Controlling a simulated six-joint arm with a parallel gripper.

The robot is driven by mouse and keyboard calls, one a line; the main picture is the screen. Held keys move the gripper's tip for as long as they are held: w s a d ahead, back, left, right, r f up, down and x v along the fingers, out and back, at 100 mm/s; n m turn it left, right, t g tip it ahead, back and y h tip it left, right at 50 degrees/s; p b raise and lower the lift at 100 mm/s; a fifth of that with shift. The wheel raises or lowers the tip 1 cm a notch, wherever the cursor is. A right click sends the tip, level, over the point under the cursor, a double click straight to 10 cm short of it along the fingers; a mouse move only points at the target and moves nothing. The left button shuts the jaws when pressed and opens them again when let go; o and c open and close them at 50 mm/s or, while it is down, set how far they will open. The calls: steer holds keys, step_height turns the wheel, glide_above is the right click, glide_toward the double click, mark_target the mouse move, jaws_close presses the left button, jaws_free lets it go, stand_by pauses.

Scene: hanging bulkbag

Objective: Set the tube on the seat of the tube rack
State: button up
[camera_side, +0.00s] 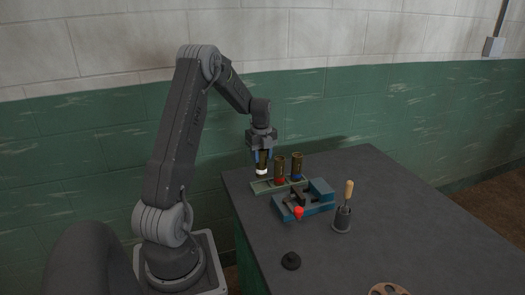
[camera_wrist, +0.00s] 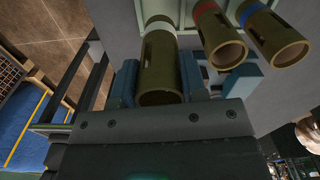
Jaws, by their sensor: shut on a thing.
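My gripper (camera_side: 262,154) is shut on an olive-brown tube with a white band (camera_side: 262,168). The tube is roughly upright, over the left end of the pale green tube rack (camera_side: 262,187). Its lower end is close to the rack; I cannot tell whether it touches the seat. In the wrist view the tube (camera_wrist: 161,68) stands between my two blue fingers (camera_wrist: 158,82), with its white band at the far end. Part of the rack (camera_wrist: 145,10) shows beyond it.
A red-banded tube (camera_side: 280,166) and a blue-banded tube (camera_side: 297,164) stand in the rack, right of the held one. A blue vise (camera_side: 318,194) with a red knob sits in front. A wooden-handled tool (camera_side: 348,190) stands in a dark holder.

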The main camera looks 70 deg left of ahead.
steer(key=shift+f, duration=2.4)
steer(key=o, duration=1.1)
steer(key=shift+o, duration=0.2)
step_height(320, 180, up, 7)
